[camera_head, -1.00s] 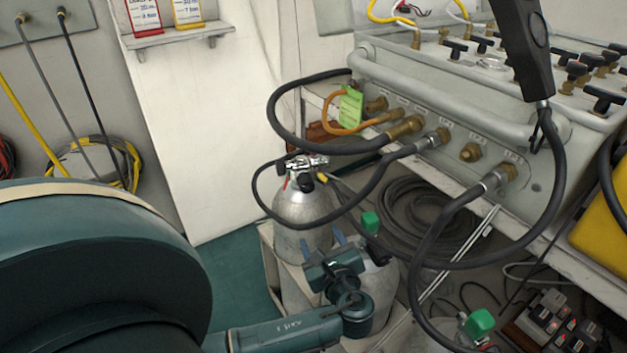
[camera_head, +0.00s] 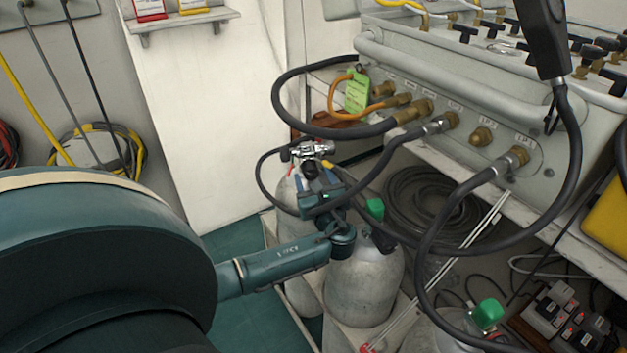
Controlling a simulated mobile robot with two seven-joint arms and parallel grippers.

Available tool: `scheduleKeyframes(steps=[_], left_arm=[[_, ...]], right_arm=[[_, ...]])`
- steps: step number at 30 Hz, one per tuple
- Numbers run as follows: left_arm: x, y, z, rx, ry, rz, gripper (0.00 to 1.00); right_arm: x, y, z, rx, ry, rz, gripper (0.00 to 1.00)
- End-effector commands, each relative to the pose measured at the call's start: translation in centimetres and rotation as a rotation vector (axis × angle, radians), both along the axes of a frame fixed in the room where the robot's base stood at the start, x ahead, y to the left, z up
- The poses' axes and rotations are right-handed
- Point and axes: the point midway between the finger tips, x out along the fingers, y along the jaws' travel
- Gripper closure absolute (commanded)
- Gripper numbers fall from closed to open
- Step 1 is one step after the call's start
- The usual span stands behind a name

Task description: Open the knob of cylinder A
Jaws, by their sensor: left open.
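Several grey gas cylinders stand below the air panel. The back cylinder (camera_head: 285,190) has a chrome valve (camera_head: 312,150) with a dark knob (camera_head: 309,168) facing me. The middle cylinder (camera_head: 365,280) has a green knob (camera_head: 375,208), and a front right one has another green knob (camera_head: 487,313). I see no readable letter showing which is cylinder A. My left gripper (camera_head: 314,176) is open, its fingers pointing up at the dark knob and overlapping its lower edge in the picture. I cannot tell whether they touch it. The gripper hides part of the back cylinder. My right gripper is out of view.
Black hoses (camera_head: 272,185) loop around the back valve and up to the panel (camera_head: 450,90). A black handset (camera_head: 543,40) hangs at the upper right. Coiled hose (camera_head: 430,205) lies behind the cylinders. Green floor (camera_head: 235,240) is free to the left.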

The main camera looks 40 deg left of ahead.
Motion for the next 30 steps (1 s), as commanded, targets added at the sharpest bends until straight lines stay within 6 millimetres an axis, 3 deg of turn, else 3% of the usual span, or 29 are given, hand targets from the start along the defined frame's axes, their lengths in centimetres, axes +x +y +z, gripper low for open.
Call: scheduleKeyframes(steps=[11,27,30], left_arm=[[0.37,0.59,0.04,0.0,0.0,0.001,0.42],[0.34,0.53,0.0,-0.001,0.001,0.0,0.86],[0.33,0.53,0.0,-0.001,0.0,0.001,0.87]], right_arm=[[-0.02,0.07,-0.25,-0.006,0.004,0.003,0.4],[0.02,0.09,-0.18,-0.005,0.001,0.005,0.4],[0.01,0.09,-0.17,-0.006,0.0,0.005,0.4]])
